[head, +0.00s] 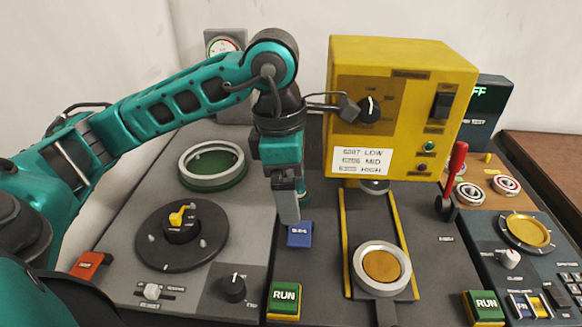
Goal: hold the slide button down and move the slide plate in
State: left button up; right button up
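The blue button (299,236), whose label is too small to read surely, sits on the dark grey panel left of the slide. The slide plate (381,272) is at the near end of its track between two yellow rails. It carries a pale ring around a brass-coloured disc. My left gripper (289,215) points down just above and slightly behind the blue button. Its tip seems close to the button, but I cannot tell whether they touch. One grey finger faces the camera and hides the other, so its opening is unclear. My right gripper is not in view.
A yellow machine box (400,105) stands over the far end of the track. A red-handled lever (453,178) stands right of it. Green RUN buttons (285,300) (485,306) are at the front. A black dial (182,233) and green-floored ring (213,164) lie left.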

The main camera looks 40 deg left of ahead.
aim_at(299, 232)
pick_arm(q)
jog(key=f, duration=0.5)
jog(key=f+b, duration=0.1)
jog(key=f, duration=0.1)
jog(key=shift+w+d+f, duration=0.2)
jog(key=shift+d+f, duration=0.05)
jog(key=shift+d, duration=0.15)
jog(key=shift+f, duration=0.55)
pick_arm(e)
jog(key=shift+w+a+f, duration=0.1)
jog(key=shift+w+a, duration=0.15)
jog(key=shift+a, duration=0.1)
pick_arm(q)
jog(key=shift+c, duration=0.2)
jog(key=c, duration=0.6)
jog(key=shift+w, duration=0.1)
jog(key=c, duration=0.5)
jog(key=shift+o, duration=0.2)
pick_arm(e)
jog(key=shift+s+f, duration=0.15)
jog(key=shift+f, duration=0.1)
